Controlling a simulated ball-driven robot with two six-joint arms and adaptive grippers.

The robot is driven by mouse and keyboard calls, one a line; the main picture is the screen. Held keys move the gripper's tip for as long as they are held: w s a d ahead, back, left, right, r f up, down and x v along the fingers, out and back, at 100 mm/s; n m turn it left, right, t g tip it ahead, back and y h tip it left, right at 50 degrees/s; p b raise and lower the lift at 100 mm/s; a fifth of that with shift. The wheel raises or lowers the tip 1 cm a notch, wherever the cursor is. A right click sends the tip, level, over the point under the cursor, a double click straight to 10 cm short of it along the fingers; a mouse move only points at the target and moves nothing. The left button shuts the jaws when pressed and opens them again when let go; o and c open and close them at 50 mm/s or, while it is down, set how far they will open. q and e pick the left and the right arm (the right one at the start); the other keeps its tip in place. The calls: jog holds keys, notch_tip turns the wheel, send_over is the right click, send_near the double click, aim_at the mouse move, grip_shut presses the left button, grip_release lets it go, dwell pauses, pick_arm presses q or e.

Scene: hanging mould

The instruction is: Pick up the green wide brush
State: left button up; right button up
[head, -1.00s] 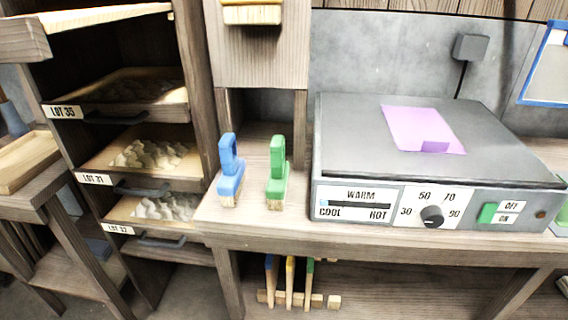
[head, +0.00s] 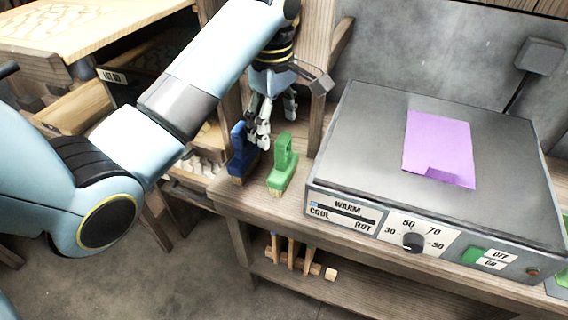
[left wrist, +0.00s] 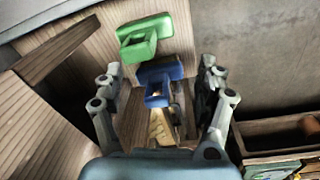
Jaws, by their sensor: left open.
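The green wide brush (head: 283,170) stands upright on the wooden bench top, beside the grey hot plate. It also shows in the left wrist view (left wrist: 145,35), beyond the fingertips and apart from them. A blue brush (head: 240,158) stands to its left. In the left wrist view the blue brush (left wrist: 158,78) lies between the two finger lines. My left gripper (head: 275,128) is open and empty, just above and behind the brushes. One finger overlaps the blue brush in the head view; I cannot tell whether they touch. My right gripper is out of view.
The hot plate (head: 375,130) with a purple sheet (head: 440,146) on it stands close to the right of the green brush. A wooden post and panel rise behind the gripper.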

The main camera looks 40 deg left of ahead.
aim_at(283, 137)
pick_arm(q)
jog(key=w+r+n, duration=0.2)
jog(key=w, duration=0.1)
jog(key=shift+a+r+n, duration=0.2)
jog(key=shift+n, duration=0.1)
jog(key=shift+w+r+n+g, duration=0.1)
jog(key=shift+w+n+g, duration=0.2)
jog(key=shift+n, duration=0.1)
jog(key=shift+f+b, duration=0.2)
jog(key=shift+b, duration=0.2)
notch_tip(283, 137, down, 4)
jog(key=shift+f+b, duration=0.25)
jog(key=shift+b, duration=1)
jog(key=f, duration=0.5)
jog(key=shift+w+a+f, duration=0.1)
jog(key=shift+a+f, duration=0.1)
jog(key=shift+f, duration=0.1)
grip_shut()
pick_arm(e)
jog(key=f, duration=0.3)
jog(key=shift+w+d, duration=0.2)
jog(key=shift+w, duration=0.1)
